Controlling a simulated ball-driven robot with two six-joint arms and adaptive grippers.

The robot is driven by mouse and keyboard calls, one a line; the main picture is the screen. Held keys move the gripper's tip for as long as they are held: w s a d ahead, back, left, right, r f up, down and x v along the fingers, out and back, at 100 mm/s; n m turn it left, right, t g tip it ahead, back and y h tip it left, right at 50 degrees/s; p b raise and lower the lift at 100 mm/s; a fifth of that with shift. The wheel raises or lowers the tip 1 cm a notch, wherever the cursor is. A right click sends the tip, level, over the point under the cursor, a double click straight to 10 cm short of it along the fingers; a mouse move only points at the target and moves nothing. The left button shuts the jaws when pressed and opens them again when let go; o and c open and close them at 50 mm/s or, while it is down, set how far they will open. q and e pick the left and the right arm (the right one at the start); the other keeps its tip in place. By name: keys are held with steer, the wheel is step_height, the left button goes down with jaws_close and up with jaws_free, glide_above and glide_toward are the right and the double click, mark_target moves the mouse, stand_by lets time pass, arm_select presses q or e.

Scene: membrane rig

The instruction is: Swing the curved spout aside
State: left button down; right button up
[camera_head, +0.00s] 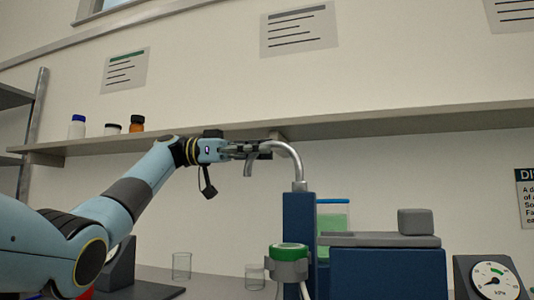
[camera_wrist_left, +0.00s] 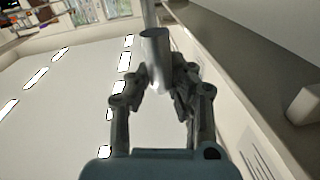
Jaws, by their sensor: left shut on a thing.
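The curved spout (camera_head: 293,158) is a grey metal tube. It rises from the top of a blue column (camera_head: 298,225), bends over to the left, and its open end points down. My left gripper (camera_head: 262,150) is shut on the spout near its free end. In the left wrist view the spout's tube (camera_wrist_left: 156,55) sits between the two dark fingers (camera_wrist_left: 160,82). The fingers hide part of the spout in the head view. My right gripper is not in view.
A green-topped fitting in a grey clamp (camera_head: 288,255) stands below the spout. A blue housing (camera_head: 385,270) and a gauge (camera_head: 492,278) are at the right. Glass beakers (camera_head: 182,266) stand at the left. A wall shelf (camera_head: 370,124) runs behind the arm.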

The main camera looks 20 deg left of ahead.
arm_select(q)
steer(key=shift+w, duration=0.1)
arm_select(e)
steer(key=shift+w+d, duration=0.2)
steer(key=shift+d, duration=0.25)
arm_select(q)
steer(key=c, duration=1.3)
jaws_free()
steer(key=shift+w, duration=0.15)
steer(key=shift+o, duration=0.2)
steer(key=v, duration=1.2)
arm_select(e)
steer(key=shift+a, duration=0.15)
